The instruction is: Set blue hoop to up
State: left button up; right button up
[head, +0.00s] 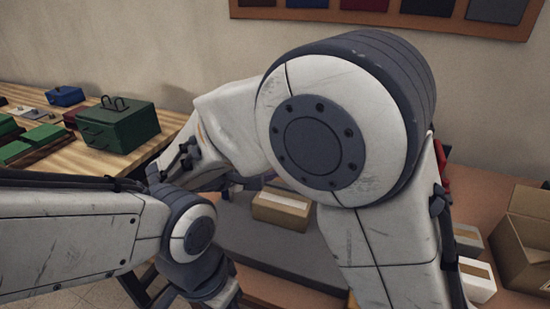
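I cannot make out a blue hoop in the head view. A small blue box-like object (66,96) lies at the back of the wooden table on the left, but no hoop shape shows on it. A green box (119,126) beside it has dark, thin loops standing on its top. My two arms fill the middle and left of the view and hide much of the scene behind them. Neither gripper's fingertips can be seen.
The wooden table (172,122) also holds flat green pieces (42,134) and a dark red block (73,117). A cardboard box (282,207) sits on a grey surface (255,238). An open carton (525,240) and a smaller box (477,281) are at right.

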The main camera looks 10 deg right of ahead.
dwell(0.3)
jog(key=s+d+r, duration=0.7)
jog(key=d+r, duration=0.2)
jog(key=r, duration=0.2)
jog(key=shift+d, duration=0.25)
